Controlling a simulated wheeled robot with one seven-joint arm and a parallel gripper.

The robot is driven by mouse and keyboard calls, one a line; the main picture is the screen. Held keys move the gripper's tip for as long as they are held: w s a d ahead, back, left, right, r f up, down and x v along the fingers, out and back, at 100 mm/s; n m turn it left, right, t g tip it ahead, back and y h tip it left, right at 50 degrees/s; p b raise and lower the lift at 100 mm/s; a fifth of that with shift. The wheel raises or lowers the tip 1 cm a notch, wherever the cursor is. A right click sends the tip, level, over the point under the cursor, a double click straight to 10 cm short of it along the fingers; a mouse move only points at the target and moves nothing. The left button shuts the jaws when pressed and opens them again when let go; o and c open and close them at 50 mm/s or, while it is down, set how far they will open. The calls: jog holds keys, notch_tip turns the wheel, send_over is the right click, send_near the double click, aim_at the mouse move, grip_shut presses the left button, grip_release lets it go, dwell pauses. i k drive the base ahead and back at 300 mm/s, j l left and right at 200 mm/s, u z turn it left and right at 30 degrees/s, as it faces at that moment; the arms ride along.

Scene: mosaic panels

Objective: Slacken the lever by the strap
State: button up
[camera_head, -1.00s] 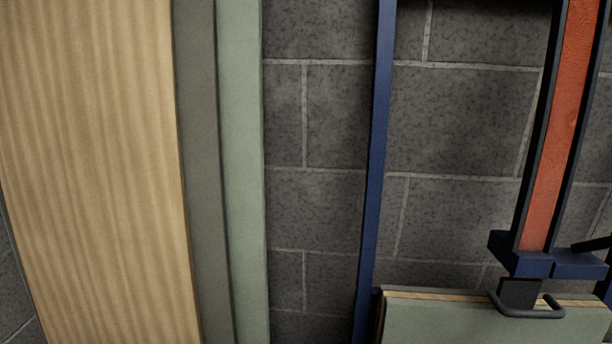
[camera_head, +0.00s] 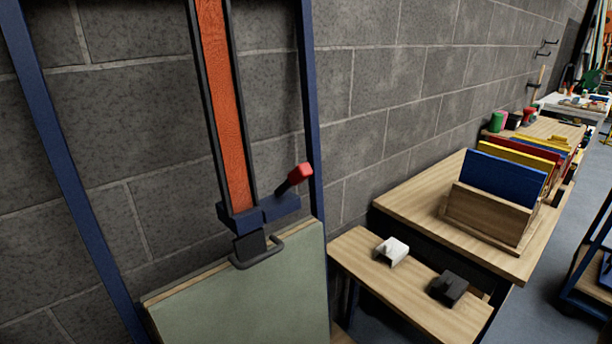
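An orange-red strap (camera_head: 223,95) runs down between two dark rails in the head view. It ends at a blue clamp block (camera_head: 258,211). A lever with a red grip (camera_head: 300,173) sticks out from the right side of this block, tilted up and to the right. Below the block, a dark part with a bent handle (camera_head: 258,254) sits at the top edge of a pale green panel (camera_head: 243,297). My gripper is not in the view.
Blue posts (camera_head: 311,100) stand on both sides of the strap before a grey block wall. To the right, a low wooden bench (camera_head: 400,285) holds a white block (camera_head: 391,251) and a black block (camera_head: 447,288). Behind it, a table holds a wooden rack (camera_head: 490,216) with coloured boards.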

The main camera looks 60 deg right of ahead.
aim_at(300, 173)
jog(key=k+l, duration=0.15)
jog(key=l, duration=0.25)
jog(key=k+l+u, duration=0.15)
jog(key=l, duration=0.3)
jog(key=k+l, duration=0.1)
jog(key=l, duration=0.3)
jog(key=k+l+u, duration=0.15)
jog(key=l, duration=0.25)
jog(key=k+l, duration=0.15)
jog(key=l, duration=0.2)
jog(key=k+l+u, duration=0.1)
jog(key=l, duration=0.3)
jog(key=k, duration=0.1)
